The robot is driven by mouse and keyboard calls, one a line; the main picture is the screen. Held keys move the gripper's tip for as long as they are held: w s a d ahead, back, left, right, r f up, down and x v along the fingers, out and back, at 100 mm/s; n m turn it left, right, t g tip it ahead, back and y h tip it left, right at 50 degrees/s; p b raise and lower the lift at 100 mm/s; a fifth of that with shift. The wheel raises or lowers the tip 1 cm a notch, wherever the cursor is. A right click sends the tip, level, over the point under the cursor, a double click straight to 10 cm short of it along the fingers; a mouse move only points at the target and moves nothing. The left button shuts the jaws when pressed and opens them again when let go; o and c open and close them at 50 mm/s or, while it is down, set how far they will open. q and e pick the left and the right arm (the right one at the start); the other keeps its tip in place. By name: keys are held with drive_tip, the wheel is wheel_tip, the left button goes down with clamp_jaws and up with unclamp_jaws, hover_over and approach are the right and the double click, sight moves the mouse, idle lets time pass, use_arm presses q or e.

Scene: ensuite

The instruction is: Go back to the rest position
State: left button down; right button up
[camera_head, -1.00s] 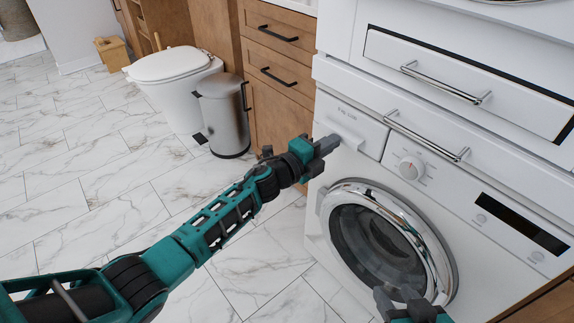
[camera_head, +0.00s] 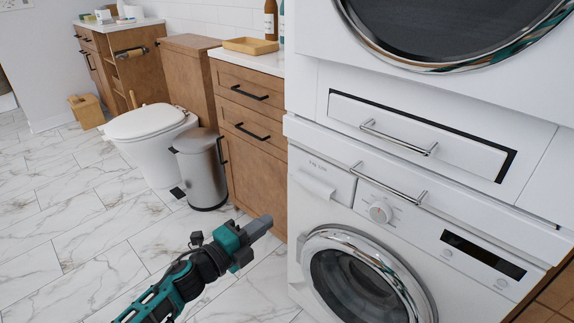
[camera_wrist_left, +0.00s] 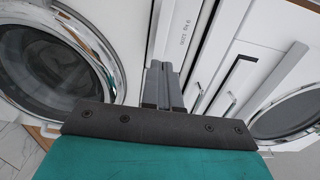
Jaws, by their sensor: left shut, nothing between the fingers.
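My left gripper (camera_head: 262,224) is teal and grey, and its arm comes in from the bottom left of the head view. Its fingers are shut with nothing between them. It is in the open air in front of the drawer cabinet and to the left of the washing machine (camera_head: 318,215), apart from both as far as I can tell. In the left wrist view the closed fingers (camera_wrist_left: 163,85) point toward the white front of the machine. My right gripper is not in the head view.
The washer's round door (camera_head: 355,280) is closed. A drawer (camera_head: 400,135) and a dryer (camera_head: 300,60) sit above it. A metal bin (camera_head: 203,175), a toilet (camera_head: 150,125) and a wooden drawer cabinet (camera_head: 245,155) stand to the left. The marble floor (camera_head: 60,240) at left is clear.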

use_arm(q)
drive_tip(key=s+a+f+n+g+y, duration=0.2)
drive_tip(key=s+f+n+y, duration=0.2)
drive_tip(key=s+n, duration=0.65)
drive_tip(key=s+a+f+n+g+y, duration=0.15)
drive_tip(key=s+f+n+y, duration=0.25)
drive_tip(key=s+n, duration=0.7)
drive_tip(key=s+a+r+n+y+p, duration=0.1)
drive_tip(key=a+r+p, duration=0.2)
drive_tip(key=r+p, duration=0.8)
drive_tip(key=p, duration=0.4)
drive_tip(key=shift+s+a+r+p, duration=0.15)
drive_tip(key=shift+s+a+p, duration=0.05)
drive_tip(key=shift+a+p, duration=0.15)
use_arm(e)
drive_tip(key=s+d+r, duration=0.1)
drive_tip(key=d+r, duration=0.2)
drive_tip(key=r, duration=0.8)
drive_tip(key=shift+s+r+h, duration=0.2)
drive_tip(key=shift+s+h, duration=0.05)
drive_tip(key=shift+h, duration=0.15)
use_arm(q)
drive_tip(key=shift+n, duration=0.25)
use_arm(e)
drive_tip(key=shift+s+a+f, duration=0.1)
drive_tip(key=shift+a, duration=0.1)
